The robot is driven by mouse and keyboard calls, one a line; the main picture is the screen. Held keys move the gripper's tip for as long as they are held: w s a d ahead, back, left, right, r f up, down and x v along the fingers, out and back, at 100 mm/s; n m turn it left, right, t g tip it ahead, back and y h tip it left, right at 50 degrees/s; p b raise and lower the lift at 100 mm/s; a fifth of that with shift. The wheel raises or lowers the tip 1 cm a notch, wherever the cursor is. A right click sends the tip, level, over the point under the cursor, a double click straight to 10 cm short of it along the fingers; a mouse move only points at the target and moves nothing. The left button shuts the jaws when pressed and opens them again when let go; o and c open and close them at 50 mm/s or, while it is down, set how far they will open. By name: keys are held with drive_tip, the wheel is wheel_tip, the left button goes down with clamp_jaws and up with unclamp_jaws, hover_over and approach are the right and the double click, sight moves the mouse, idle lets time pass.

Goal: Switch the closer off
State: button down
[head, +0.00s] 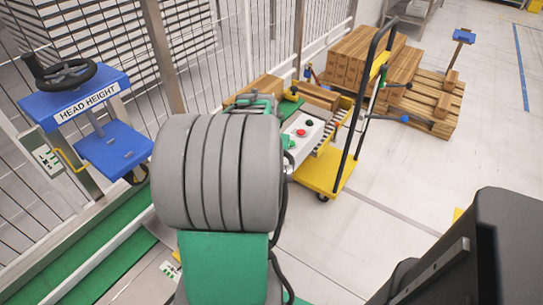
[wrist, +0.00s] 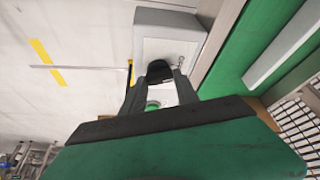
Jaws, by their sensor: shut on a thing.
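A pale control box (head: 313,125) with a red button (head: 300,132) and a small dark button shows just right of my arm in the head view. In the wrist view, a white and grey housing (wrist: 165,24) lies ahead of my gripper (wrist: 158,79). A rounded black knob (wrist: 158,70) sits between the two dark fingers, which are shut on it. A green round button (wrist: 153,105) shows below the knob, between the fingers. My grey and green arm hides the gripper in the head view. I cannot read any switch marking.
A blue head-height stand (head: 90,103) with a black handwheel is at left by the wire fence. A yellow cart (head: 328,175) with a black handle stands right of the box. Wooden crates (head: 357,58) are behind it. Floor at right is mostly clear.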

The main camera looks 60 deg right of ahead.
drive_tip(key=shift+n, duration=0.4)
drive_tip(key=c, duration=0.9)
unclamp_jaws()
drive_tip(key=p+v, duration=0.1)
drive_tip(key=v, duration=0.7)
drive_tip(key=shift+s+d, duration=0.1)
drive_tip(key=shift+s, duration=0.05)
